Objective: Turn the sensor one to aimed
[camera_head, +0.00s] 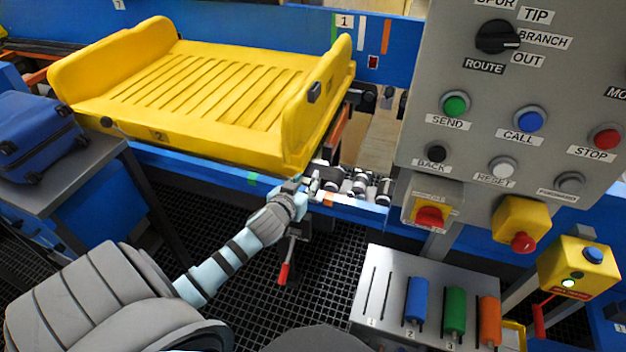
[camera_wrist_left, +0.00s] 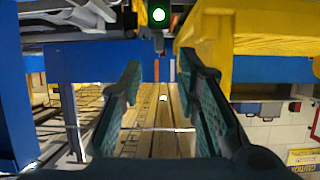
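A small dark block with a bright green-white light (camera_wrist_left: 158,14), possibly sensor one, is at the top centre of the left wrist view. It lies beyond my left gripper's fingertips, apart from them. Which way it is aimed cannot be told. In the head view, a small dark fitting with a red spot (camera_head: 373,62) sits on the blue back rail near a "1" label; I cannot tell if it is the same thing. My left gripper (camera_head: 307,187) is at the near rail, beside the yellow tray's right corner. In its wrist view the fingers (camera_wrist_left: 160,75) are apart and empty. My right gripper is out of view.
The yellow tray (camera_head: 215,141) fills the conveyor on the left. A grey control panel (camera_head: 470,110) stands close on the right. Below it is a metal box with coloured handles (camera_head: 385,290). A red-handled lever (camera_head: 284,272) hangs under the near rail. A blue suitcase (camera_head: 35,135) is at left.

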